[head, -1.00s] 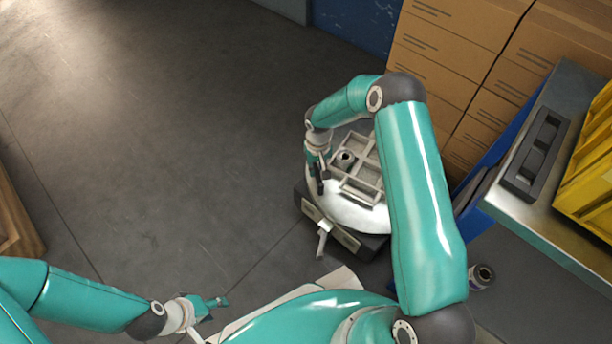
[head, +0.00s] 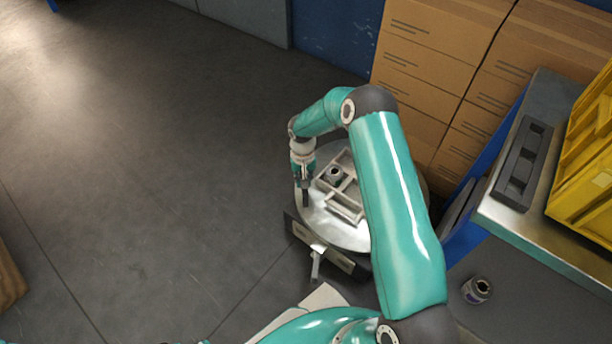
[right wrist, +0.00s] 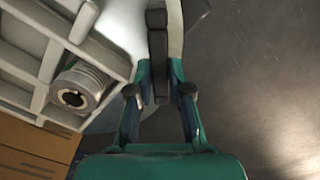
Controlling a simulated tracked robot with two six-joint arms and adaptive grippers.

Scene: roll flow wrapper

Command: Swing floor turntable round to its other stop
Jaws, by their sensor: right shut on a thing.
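The floor turntable (head: 335,236) is a round, pale metal disc on a dark square base. It carries a grey divided tray (head: 345,207) with a metal cylinder (head: 333,174) in one compartment. My right gripper (head: 305,197) is at the disc's left rim. In the right wrist view my right gripper (right wrist: 160,88) is shut on a black upright handle (right wrist: 158,45) beside the tray. The cylinder (right wrist: 79,90) shows there at left. My forearm hides the disc's right side. Only a teal sliver of what looks like my left gripper (head: 204,342) shows at the bottom edge.
A small lever (head: 316,266) sticks out from the base's front. Stacked cardboard boxes (head: 440,60) stand behind the turntable. At right is a metal table (head: 520,222) with a black slotted block (head: 523,165) and a yellow crate (head: 590,150).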

